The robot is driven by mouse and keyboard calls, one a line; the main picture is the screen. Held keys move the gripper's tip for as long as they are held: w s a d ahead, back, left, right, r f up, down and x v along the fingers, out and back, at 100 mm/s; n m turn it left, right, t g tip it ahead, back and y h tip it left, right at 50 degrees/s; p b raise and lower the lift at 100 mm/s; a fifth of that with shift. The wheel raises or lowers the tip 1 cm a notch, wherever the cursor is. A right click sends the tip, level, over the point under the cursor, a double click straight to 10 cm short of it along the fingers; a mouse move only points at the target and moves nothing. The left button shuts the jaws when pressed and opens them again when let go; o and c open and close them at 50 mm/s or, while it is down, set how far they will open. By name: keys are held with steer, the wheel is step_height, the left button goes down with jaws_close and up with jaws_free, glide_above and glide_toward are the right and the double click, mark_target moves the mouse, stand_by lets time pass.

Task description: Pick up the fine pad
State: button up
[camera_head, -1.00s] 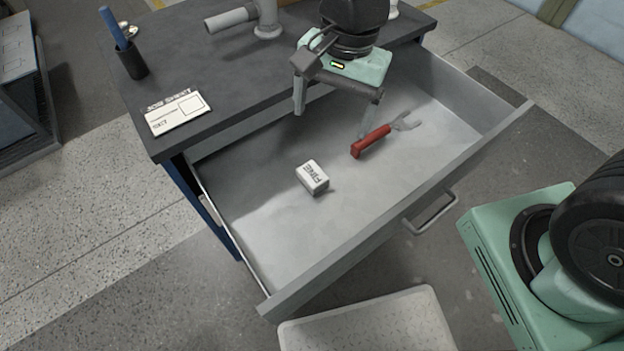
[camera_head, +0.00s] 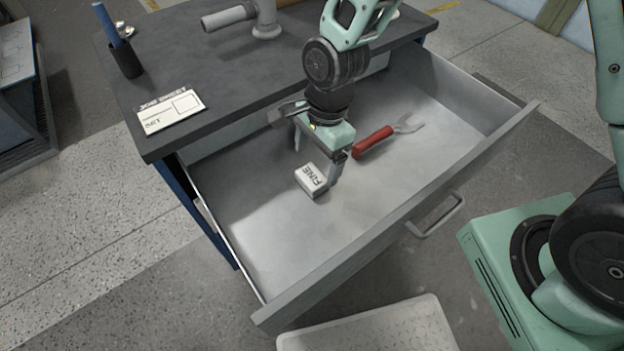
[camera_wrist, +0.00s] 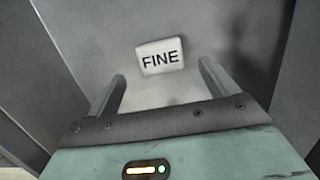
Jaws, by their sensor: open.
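The fine pad (camera_head: 311,181) is a small white block with "FINE" printed in black. It lies flat on the floor of the open drawer (camera_head: 260,225). My gripper (camera_head: 315,167) is inside the drawer, close over the pad, with one finger showing just right of it in the head view. In the wrist view the pad (camera_wrist: 160,57) lies a little beyond the fingertips, roughly between their lines. My gripper (camera_wrist: 162,84) is open and empty there, with its fingers spread apart. Whether a finger touches the pad I cannot tell.
A red-handled tool with a grey forked end (camera_head: 376,140) lies in the drawer right of the pad. The drawer walls surround both. On the dark worktop (camera_head: 200,70) are a job sheet (camera_head: 170,112), a pen cup (camera_head: 126,60) and a grey pipe fitting (camera_head: 262,22).

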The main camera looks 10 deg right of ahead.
mark_target(312, 176)
steer(key=shift+s+a+f, duration=0.1)
steer(key=shift+a+f, duration=0.1)
steer(key=shift+f, duration=0.75)
steer(key=shift+s+a+f, duration=0.1)
steer(key=shift+a+f, duration=0.05)
steer(key=shift+f, duration=0.8)
steer(key=shift+a+f, duration=0.2)
steer(key=shift+f, duration=0.75)
steer(key=c, duration=1.1)
